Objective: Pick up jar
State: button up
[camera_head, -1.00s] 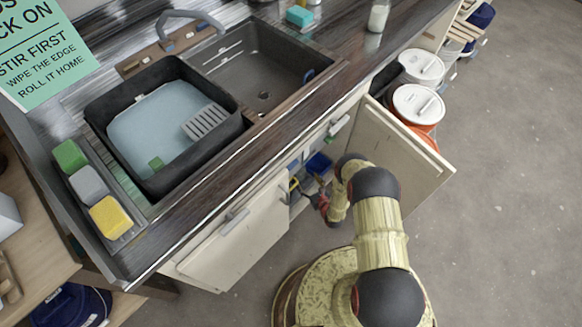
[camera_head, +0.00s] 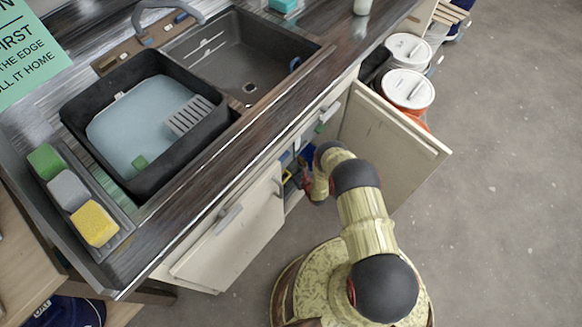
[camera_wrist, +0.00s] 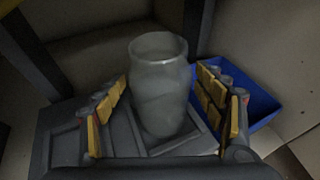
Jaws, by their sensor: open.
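The jar (camera_wrist: 160,85) is a grey, translucent, open-topped vessel. In the wrist view it stands upright inside the cabinet, on or just behind a grey ribbed surface. My gripper (camera_wrist: 168,112) is open, with its yellow-padded fingers on the left and right of the jar. Small gaps seem to show between the pads and the jar. The jar's lower part is partly hidden. In the head view, my arm reaches into the open cabinet under the sink, and my gripper is mostly hidden there; the jar does not show.
A blue bin (camera_wrist: 250,98) stands close to the right finger. Dark uprights and cabinet walls enclose the space. An open cabinet door (camera_head: 385,150) is right of my arm, another door (camera_head: 225,240) is left. White-lidded buckets (camera_head: 408,90) stand beyond the right door.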

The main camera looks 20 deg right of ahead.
jog(key=shift+c, duration=0.6)
jog(key=c, duration=1.1)
jog(key=shift+c, duration=0.3)
